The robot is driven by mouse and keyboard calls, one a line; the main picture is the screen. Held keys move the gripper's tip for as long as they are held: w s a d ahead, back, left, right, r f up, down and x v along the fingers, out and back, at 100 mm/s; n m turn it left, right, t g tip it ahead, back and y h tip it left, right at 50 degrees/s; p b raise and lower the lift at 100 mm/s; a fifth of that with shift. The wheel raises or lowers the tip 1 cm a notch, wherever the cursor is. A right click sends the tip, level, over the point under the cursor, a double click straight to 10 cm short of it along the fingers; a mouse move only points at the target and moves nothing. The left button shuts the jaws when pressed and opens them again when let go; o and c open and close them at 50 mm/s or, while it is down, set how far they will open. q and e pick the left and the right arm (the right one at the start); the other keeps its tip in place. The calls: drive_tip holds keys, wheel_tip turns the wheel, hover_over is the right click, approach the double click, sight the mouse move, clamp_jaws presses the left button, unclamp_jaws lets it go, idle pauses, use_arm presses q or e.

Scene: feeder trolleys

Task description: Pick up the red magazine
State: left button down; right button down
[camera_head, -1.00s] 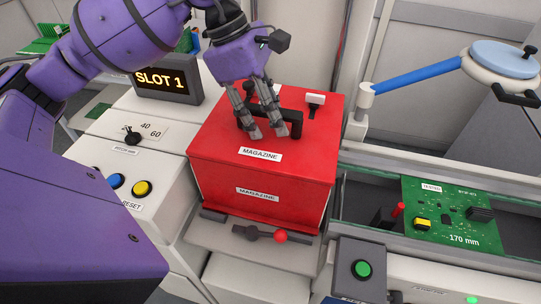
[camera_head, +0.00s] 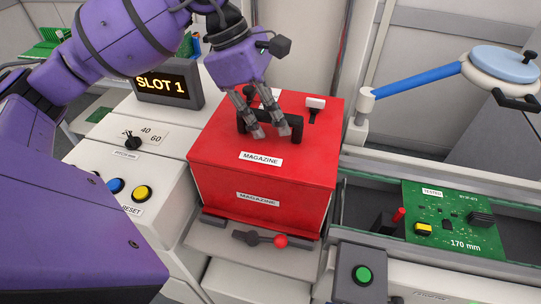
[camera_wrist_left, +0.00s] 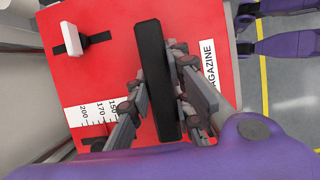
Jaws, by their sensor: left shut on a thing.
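The red magazine (camera_head: 232,163) is a box with white labels on its top and front and a black handle on its lid. It sits on a grey ledge left of the rail with the green board. My left gripper (camera_head: 270,132) comes down from above and is shut on the black handle (camera_head: 297,127). In the left wrist view the handle (camera_wrist_left: 152,75) runs between the fingers of the gripper (camera_wrist_left: 160,95), above the red lid (camera_wrist_left: 105,85). My right gripper is in neither view.
A lever with a red knob (camera_head: 281,241) lies in front of the magazine. A green button box (camera_head: 362,275) stands front right. A green board (camera_head: 455,215) lies in the rail at right. A control panel (camera_head: 125,150) with a SLOT 1 display (camera_head: 166,84) is at left.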

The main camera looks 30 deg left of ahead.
use_arm(q)
drive_tip(key=shift+r, duration=0.25)
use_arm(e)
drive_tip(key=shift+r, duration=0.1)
use_arm(q)
drive_tip(key=shift+r, duration=0.25)
drive_tip(key=shift+w+r, duration=0.15)
drive_tip(key=shift+r, duration=0.2)
wheel_tip(320, 180, up, 8)
drive_tip(key=shift+r, duration=0.6)
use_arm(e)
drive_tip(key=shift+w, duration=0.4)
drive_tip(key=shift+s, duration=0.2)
